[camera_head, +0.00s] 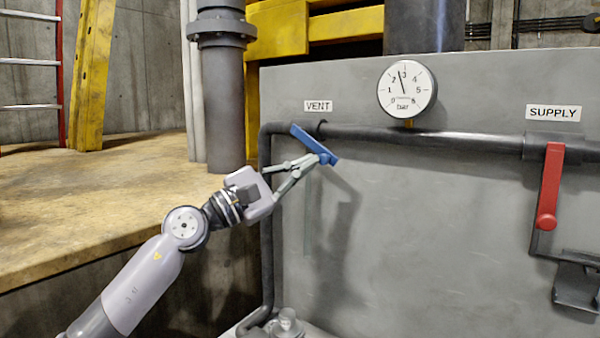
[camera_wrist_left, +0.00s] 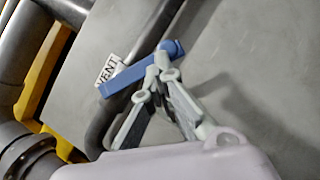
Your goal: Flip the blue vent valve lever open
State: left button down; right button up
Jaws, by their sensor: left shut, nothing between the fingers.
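The blue vent lever (camera_head: 314,145) sits on the dark pipe just below the VENT label (camera_head: 318,106). It is tilted, running from upper left to lower right. My left gripper (camera_head: 316,160) is shut and empty, with its fingertips at the lower right part of the lever. In the left wrist view the blue lever (camera_wrist_left: 128,80) runs past the fingertips (camera_wrist_left: 160,66), which appear to touch it or lie very close; I cannot tell which. My right gripper is in neither view.
A round pressure gauge (camera_head: 407,88) stands above the pipe. A red lever (camera_head: 549,190) hangs under the SUPPLY label (camera_head: 553,113) at the right. A thick grey vertical pipe (camera_head: 224,100) is behind my left arm. The grey panel (camera_head: 420,230) below the pipe is clear.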

pick_arm(q)
jog(key=shift+s+d+r+n+t+p, duration=0.25)
jog(key=shift+d+r+n+p, duration=0.15)
jog(key=shift+n+p, duration=0.15)
jog(key=shift+s+d+r+n+t+p, duration=0.25)
jog(key=shift+r+n+p, duration=0.2)
jog(key=shift+p, duration=0.2)
jog(key=shift+s+d+r+p, duration=0.1)
jog(key=shift+d+r+p, duration=0.1)
jog(key=shift+p, duration=0.2)
dwell(1.6)
jog(key=shift+a, duration=0.1)
dwell(0.5)
jog(key=v, duration=1.2)
